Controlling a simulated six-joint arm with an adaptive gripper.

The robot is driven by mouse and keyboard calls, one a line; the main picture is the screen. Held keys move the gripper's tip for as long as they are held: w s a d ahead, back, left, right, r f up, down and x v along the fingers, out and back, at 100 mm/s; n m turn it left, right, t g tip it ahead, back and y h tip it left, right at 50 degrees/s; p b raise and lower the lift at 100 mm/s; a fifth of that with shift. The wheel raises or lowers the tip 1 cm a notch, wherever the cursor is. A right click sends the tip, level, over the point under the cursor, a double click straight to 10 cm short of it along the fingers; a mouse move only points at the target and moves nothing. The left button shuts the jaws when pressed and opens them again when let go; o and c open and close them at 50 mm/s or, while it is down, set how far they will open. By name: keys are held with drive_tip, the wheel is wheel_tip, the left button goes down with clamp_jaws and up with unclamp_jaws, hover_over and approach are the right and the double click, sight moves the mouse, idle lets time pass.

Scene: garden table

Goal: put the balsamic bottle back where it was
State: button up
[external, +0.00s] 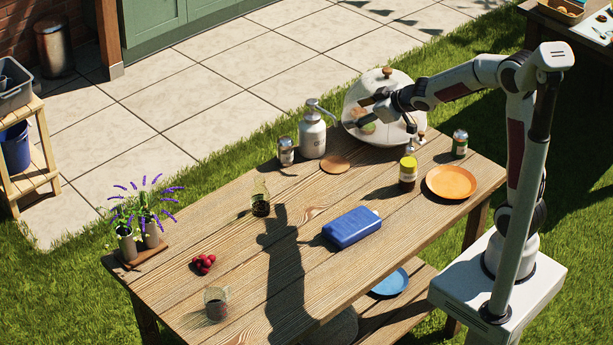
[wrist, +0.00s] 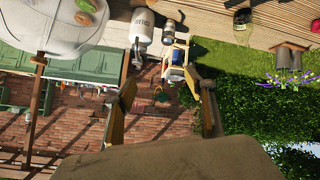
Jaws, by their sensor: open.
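A small clear bottle with dark liquid (external: 260,205) stands upright near the table's middle, left of the blue box. It looks like the balsamic bottle, but no label is readable. It also shows at the top of the wrist view (wrist: 242,22). A dark jar with a yellow upper part (external: 408,172) stands left of the orange plate; I cannot tell what it holds. My gripper (external: 368,112) is up by the glass dome, far from the clear bottle. In the wrist view its two fingers (wrist: 165,105) are apart, with nothing between them.
The glass dome (external: 402,88) stands at the table's back. A pump canister (external: 312,135), a shaker (external: 286,152) and a round coaster (external: 335,164) are nearby. The blue box (external: 351,227), orange plate (external: 451,182) and a glass (external: 216,304) occupy the table; the front-middle planks are clear.

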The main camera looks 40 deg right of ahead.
drive_tip(key=s+r+m+g, duration=0.1)
drive_tip(key=s+m+g, duration=0.3)
drive_tip(key=s, duration=3)
drive_tip(key=shift+s+d+r+m+g+h, duration=0.2)
drive_tip(key=shift+d+r+m+g+h, duration=0.2)
drive_tip(key=shift+g, duration=0.2)
